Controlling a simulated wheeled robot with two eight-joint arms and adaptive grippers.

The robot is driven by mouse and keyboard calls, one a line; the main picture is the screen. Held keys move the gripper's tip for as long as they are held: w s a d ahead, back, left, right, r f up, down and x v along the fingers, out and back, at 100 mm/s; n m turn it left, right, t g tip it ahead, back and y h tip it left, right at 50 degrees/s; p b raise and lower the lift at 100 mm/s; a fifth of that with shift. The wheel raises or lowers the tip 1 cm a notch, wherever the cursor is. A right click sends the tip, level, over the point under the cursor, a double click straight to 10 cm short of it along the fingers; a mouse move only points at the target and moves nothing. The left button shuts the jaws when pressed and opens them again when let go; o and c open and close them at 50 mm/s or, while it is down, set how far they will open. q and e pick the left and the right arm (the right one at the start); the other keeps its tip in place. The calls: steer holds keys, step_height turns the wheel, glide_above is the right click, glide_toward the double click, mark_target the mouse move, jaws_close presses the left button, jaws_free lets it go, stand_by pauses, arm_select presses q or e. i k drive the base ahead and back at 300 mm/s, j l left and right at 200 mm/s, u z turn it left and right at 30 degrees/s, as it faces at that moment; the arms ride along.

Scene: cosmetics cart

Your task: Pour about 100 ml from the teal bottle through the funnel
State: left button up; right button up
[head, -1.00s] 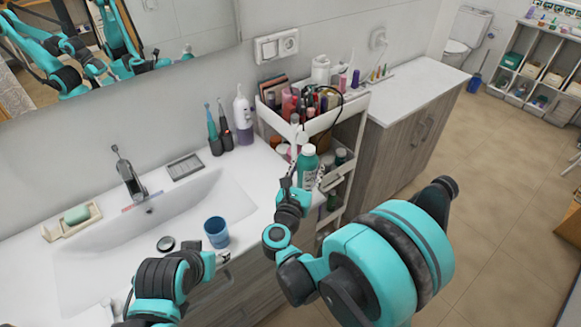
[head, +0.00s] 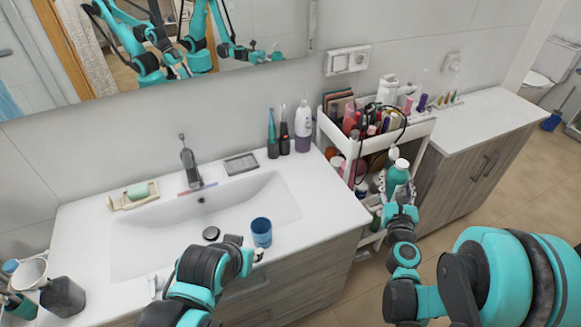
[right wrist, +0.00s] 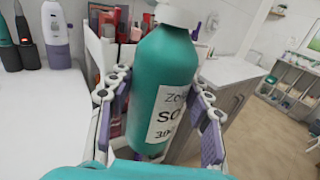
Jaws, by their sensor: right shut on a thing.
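The teal bottle (head: 397,176) has a white cap and is upright, in front of the cart. In the right wrist view the bottle (right wrist: 160,85) fills the middle, its white label partly visible. My right gripper (head: 400,198) is shut around the bottle; its fingers (right wrist: 158,120) lie on both sides. My left gripper (head: 256,256) is just in front of the blue cup (head: 261,232), near the counter's front edge; its jaw opening is not clear. A white, funnel-like piece (head: 30,272) is at the counter's far left; its lower part is unclear.
The white cart (head: 345,150) holds several cosmetics. The sink basin (head: 240,205) lies in the middle. Two toothbrushes and a purple-white dispenser (head: 303,128) stand near the wall. A soap dish (head: 133,197) is behind the sink.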

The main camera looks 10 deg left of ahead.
mark_target(31, 274)
steer(key=k+j+u, duration=0.1)
steer(key=u, duration=1.15)
steer(key=k+j, duration=0.15)
steer(key=j, duration=0.15)
steer(key=k+j+u, duration=0.15)
steer(key=j, duration=0.2)
steer(key=k+j, duration=0.15)
steer(key=j, duration=0.15)
steer(key=k+j+u, duration=0.15)
steer(key=j, duration=0.2)
steer(key=k+j, duration=0.15)
steer(key=j, duration=0.2)
steer(key=k+j+u, duration=0.15)
steer(key=j, duration=0.2)
steer(key=i+j, duration=0.15)
steer(key=i+l, duration=0.1)
steer(key=i, duration=0.1)
